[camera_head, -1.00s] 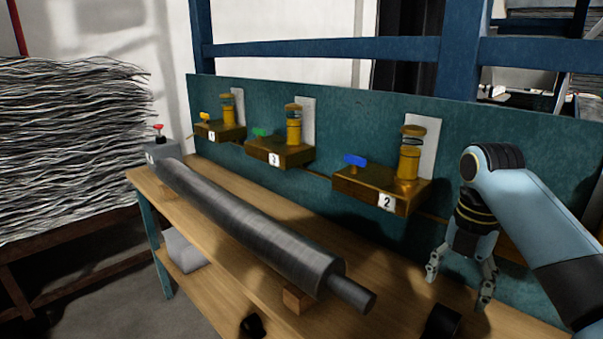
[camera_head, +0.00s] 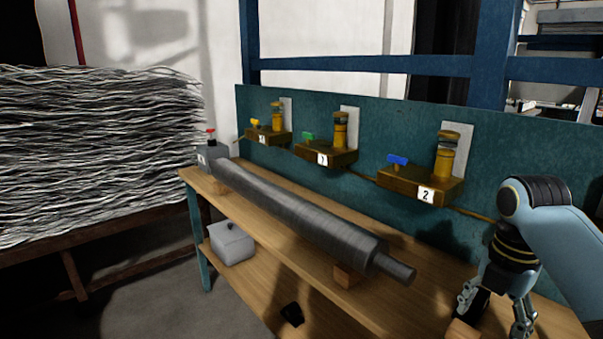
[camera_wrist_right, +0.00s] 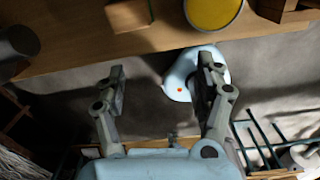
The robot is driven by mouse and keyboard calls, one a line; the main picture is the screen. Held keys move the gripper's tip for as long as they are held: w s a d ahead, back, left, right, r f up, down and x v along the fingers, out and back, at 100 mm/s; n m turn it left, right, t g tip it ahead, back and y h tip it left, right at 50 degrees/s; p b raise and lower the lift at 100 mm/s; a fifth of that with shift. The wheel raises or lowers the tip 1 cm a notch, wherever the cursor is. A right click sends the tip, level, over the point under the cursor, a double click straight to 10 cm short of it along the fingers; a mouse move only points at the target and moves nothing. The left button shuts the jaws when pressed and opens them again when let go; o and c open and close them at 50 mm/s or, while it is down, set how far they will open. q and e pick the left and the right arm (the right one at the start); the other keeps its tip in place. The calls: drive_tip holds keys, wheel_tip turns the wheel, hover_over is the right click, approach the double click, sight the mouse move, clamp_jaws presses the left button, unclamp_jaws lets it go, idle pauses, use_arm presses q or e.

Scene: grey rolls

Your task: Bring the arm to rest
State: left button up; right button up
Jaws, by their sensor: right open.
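My right arm, light blue with dark joints, enters the head view at the right. Its gripper (camera_head: 492,318) hangs fingers-down at the right end of the wooden bench (camera_head: 290,250), below and right of the brass block marked 2 (camera_head: 420,187). In the right wrist view the gripper (camera_wrist_right: 165,82) has its fingers spread wide with nothing between them. The bench's edge (camera_wrist_right: 90,65) crosses that view beyond the fingers. My left gripper is not in view.
A long grey roll (camera_head: 300,215) lies on the bench, with a wooden block (camera_head: 346,276) under its near end. Brass valve blocks line the teal panel (camera_head: 520,150) behind. A grey box (camera_head: 232,243) sits on the lower shelf. Stacked strips (camera_head: 90,150) stand at the left.

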drive_tip(key=s+a+r+m+t, duration=0.1)
drive_tip(key=s+a+m+t, duration=0.1)
drive_tip(key=s+m, duration=1)
drive_tip(key=s+a+r+m+t, duration=0.1)
drive_tip(key=s+m, duration=1)
drive_tip(key=s, duration=0.1)
wheel_tip(320, 180, down, 29)
drive_tip(key=s+d+g+b, duration=0.1)
drive_tip(key=s+d+b, duration=0.1)
drive_tip(key=b, duration=0.3)
use_arm(q)
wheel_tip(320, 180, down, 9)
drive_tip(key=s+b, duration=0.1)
drive_tip(key=b, duration=0.3)
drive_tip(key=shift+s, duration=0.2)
use_arm(e)
drive_tip(key=s+d+f+m+g, duration=0.1)
drive_tip(key=s+f, duration=1.8)
drive_tip(key=f, duration=0.3)
drive_tip(key=shift+d+f+h, duration=0.15)
drive_tip(key=shift+h, duration=0.25)
